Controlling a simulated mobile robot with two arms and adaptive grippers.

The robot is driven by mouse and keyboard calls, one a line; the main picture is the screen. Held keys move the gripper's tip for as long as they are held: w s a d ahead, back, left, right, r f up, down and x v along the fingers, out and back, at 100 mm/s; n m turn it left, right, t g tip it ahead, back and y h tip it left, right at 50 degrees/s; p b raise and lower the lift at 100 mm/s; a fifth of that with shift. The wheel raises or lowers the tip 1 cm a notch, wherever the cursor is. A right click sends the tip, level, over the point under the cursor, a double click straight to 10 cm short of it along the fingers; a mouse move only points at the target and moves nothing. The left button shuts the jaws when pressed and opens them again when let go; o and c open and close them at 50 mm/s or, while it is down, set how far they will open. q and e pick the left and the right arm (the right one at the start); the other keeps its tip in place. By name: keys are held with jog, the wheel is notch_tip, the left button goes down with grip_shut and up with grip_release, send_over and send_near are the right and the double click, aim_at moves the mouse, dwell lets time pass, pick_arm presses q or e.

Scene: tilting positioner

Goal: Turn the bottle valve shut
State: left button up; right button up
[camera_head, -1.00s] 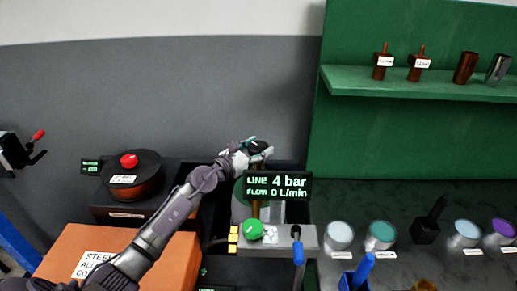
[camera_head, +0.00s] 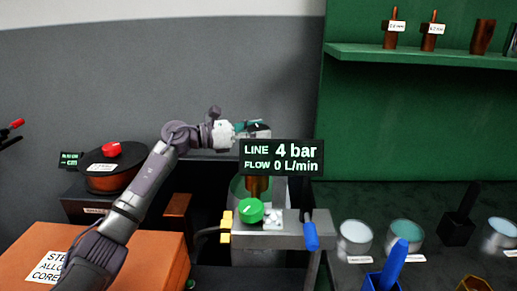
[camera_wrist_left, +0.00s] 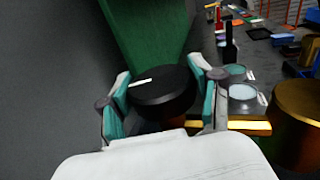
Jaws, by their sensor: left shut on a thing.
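The bottle valve is a round black knob (camera_wrist_left: 163,94) with a white mark on its top. In the left wrist view it sits between the two teal-padded fingers of my left gripper (camera_wrist_left: 160,84), which is shut on it. In the head view my left gripper (camera_head: 257,128) is at the top of the bottle, just above the display panel (camera_head: 281,157). The panel reads LINE 4 bar and FLOW 0 L/min and hides part of the valve and bottle neck. My right gripper is not in view.
Below the panel are a brass fitting (camera_head: 257,187), a green knob (camera_head: 250,211) and a blue-handled lever (camera_head: 310,236). An orange box (camera_head: 150,257) and a red-knobbed pot (camera_head: 113,172) stand left. Labelled cups (camera_head: 355,238) stand right, below a green shelf (camera_head: 365,50).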

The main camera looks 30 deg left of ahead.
pick_arm(q)
jog(key=shift+f+m+g+h+b, duration=0.1)
jog(key=shift+m+g+h+b, duration=0.5)
jog(key=shift+m+g+h, duration=0.15)
jog(key=shift+m+g+h+b, duration=0.4)
jog(key=shift+m+g+h, duration=0.25)
jog(key=shift+g, duration=0.5)
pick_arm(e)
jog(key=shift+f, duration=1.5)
pick_arm(q)
jog(key=shift+m+g, duration=0.3)
jog(key=o, duration=1.2)
jog(key=shift+c, duration=0.2)
jog(key=v, duration=1.2)
